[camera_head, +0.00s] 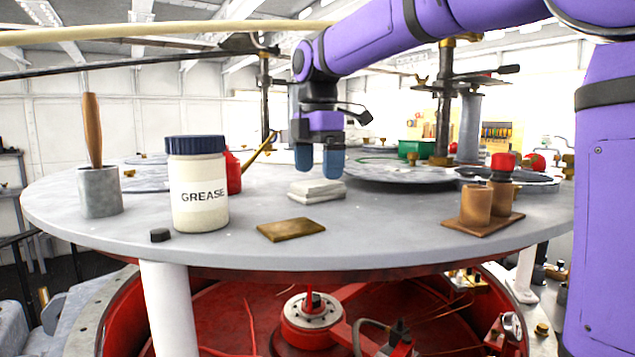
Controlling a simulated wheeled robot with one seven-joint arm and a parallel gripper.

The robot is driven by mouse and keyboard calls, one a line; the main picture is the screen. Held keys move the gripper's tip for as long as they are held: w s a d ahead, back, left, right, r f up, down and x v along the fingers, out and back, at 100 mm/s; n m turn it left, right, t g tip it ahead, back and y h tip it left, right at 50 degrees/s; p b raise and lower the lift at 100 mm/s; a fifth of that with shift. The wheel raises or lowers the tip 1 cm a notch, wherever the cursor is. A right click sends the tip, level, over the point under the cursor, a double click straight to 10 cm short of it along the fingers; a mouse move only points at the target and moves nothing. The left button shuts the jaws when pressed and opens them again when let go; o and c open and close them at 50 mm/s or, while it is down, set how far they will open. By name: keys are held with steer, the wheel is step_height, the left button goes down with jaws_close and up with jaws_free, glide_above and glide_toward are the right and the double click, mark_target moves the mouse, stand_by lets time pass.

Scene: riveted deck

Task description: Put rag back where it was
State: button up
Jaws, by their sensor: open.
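The rag (316,190) looks like a folded, off-white cloth and lies flat on the round grey deck (380,236), near its middle. My gripper (319,166) points down just above the rag in the picture, with its two blue fingers apart and nothing between them. The fingertips look close to the rag's top, but I cannot tell the exact gap.
A grease jar (197,185) with a blue lid and a grey pot (100,192) with a wooden handle stand at left. A flat brown plate (291,229) lies in front of the rag. Brown cylinders (475,205) stand on a board at right.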

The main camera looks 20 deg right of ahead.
mark_target(318, 182)
step_height(318, 182, up, 8)
stand_by(0.4)
steer(key=shift+c, duration=0.5)
stand_by(0.6)
